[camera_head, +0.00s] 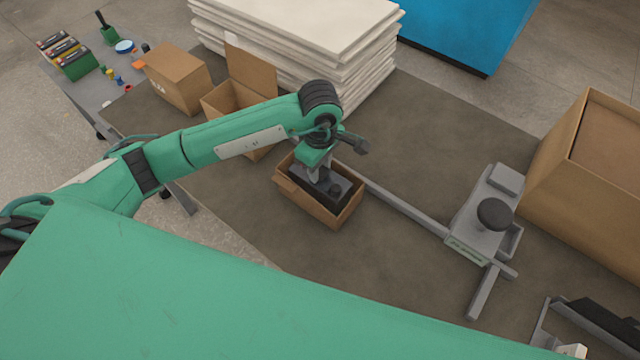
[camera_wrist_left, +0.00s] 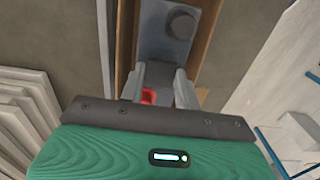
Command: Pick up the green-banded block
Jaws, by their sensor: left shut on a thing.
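My left gripper (camera_head: 318,176) points down into a small open cardboard box (camera_head: 348,216) in the middle of the head view. It is shut on a dark block (camera_head: 318,195) with a grey top, inside that box. In the left wrist view, the gripper's fingers (camera_wrist_left: 160,88) close by a small red part (camera_wrist_left: 148,96), with a grey piece bearing a dark round knob (camera_wrist_left: 180,24) beyond. I cannot see a green band on the held block. At the far upper left, several dark blocks with coloured sides stand in a row; the nearest side is green (camera_head: 80,68). My right gripper is not in view.
Two cardboard boxes (camera_head: 178,78) (camera_head: 232,100) stand behind my left arm. White stacked sheets (camera_head: 300,30) stand at the back. A grey device with a black knob (camera_head: 494,214) and a large carton (camera_head: 590,200) are to the right. Dark floor lies between.

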